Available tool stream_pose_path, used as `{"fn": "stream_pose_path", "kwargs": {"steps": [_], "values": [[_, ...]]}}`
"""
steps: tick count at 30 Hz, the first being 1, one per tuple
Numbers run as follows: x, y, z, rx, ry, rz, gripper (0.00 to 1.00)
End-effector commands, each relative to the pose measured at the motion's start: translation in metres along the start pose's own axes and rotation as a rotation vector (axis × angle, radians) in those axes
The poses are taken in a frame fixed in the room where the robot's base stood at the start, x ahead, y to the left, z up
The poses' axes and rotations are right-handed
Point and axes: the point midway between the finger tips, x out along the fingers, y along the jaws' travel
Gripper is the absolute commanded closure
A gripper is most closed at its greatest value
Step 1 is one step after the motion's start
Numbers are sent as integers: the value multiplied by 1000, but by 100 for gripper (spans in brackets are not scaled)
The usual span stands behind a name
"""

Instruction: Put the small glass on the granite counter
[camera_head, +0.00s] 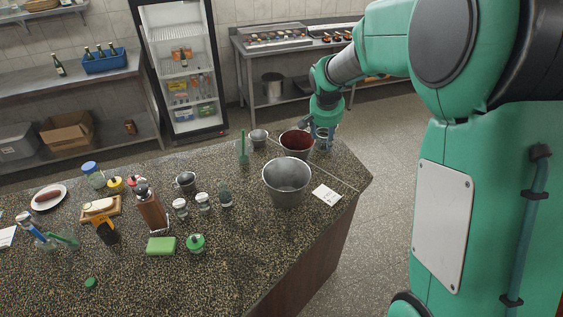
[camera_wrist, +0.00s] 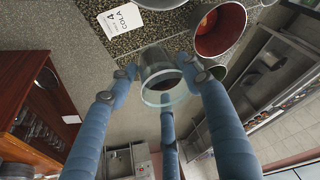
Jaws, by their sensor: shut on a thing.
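The small glass (camera_wrist: 162,84) is clear and sits between the blue fingers of my gripper (camera_wrist: 166,78) in the wrist view. The fingers are shut on it. In the head view my gripper (camera_head: 322,133) is at the far right edge of the granite counter (camera_head: 325,228), and the glass is mostly hidden by the fingers. In the wrist view the counter's speckled edge (camera_wrist: 125,42) shows behind the glass. I cannot tell whether the glass touches the counter.
A bucket with a red inside (camera_head: 296,144) stands just left of my gripper. A larger metal bucket (camera_head: 287,182) and a white card (camera_head: 326,194) are nearer. A small metal cup (camera_head: 258,137) and a green-handled tool (camera_head: 243,150) stand further left. Floor lies beyond the counter's right edge.

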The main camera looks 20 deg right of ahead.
Motion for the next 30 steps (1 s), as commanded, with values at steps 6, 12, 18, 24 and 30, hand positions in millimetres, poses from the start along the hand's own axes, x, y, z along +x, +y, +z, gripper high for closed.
{"fn": "stream_pose_path", "kwargs": {"steps": [6, 12, 18, 24, 30], "values": [[4, 65, -8, 89, -3, 35, 83], [6, 102, -10, 138, -5, 55, 83], [6, 125, -10, 170, -5, 67, 83], [18, 134, -5, 181, -8, 73, 83], [47, 134, 7, 181, -10, 74, 83]]}}
